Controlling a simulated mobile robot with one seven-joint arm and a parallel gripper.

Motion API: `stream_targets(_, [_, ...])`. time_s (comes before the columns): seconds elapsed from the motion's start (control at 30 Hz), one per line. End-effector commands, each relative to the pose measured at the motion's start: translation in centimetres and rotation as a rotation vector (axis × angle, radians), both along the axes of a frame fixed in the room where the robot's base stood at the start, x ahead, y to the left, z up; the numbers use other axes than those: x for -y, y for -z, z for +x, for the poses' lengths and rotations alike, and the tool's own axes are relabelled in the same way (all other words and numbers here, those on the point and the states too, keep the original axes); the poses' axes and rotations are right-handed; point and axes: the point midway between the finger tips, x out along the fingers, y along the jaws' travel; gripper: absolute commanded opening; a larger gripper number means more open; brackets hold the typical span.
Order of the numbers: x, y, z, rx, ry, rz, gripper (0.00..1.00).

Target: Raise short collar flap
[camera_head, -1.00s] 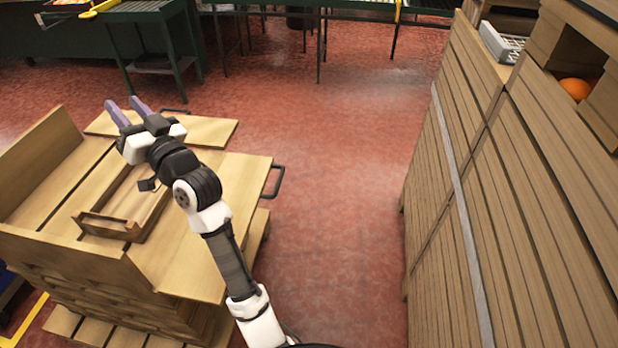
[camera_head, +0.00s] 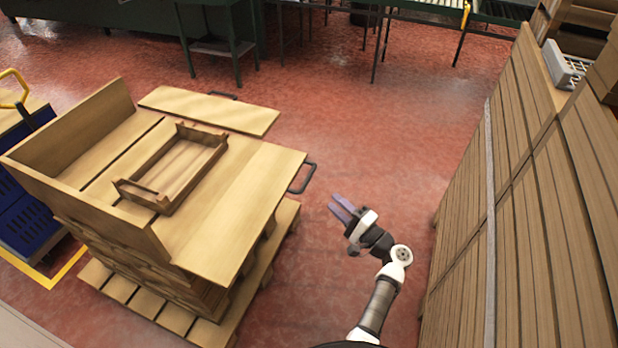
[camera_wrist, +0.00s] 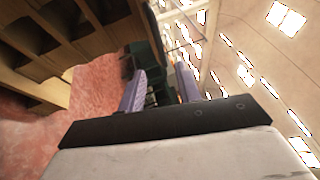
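The wooden pallet collar (camera_head: 110,158) stands at the left in the head view. Its left wall (camera_head: 72,132) and near wall (camera_head: 85,208) stand up. A far flap (camera_head: 210,110) with a dark handle (camera_head: 222,96) lies folded outward, roughly flat. A right flap (camera_head: 240,200) with a dark handle (camera_head: 303,178) also lies folded outward. I cannot tell for sure which is the short one. My gripper (camera_head: 343,207) is over the floor, right of the right handle and apart from it. Its purple fingers are parted and empty, as the wrist view (camera_wrist: 160,85) also shows.
Red floor (camera_head: 400,140) is clear between stack and collar. A blue crate (camera_head: 30,215) stands far left. Green tables (camera_head: 215,20) stand behind.

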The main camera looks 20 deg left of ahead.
Motion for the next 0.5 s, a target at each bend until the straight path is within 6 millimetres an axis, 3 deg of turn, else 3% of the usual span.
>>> stream_targets(0.3, [-6.3, -1.5, 2.8, 0.001, -0.004, -0.001, 0.34])
stream_targets(0.5, [-9.3, -1.9, 4.2, 0.001, -0.003, -0.002, 0.34])
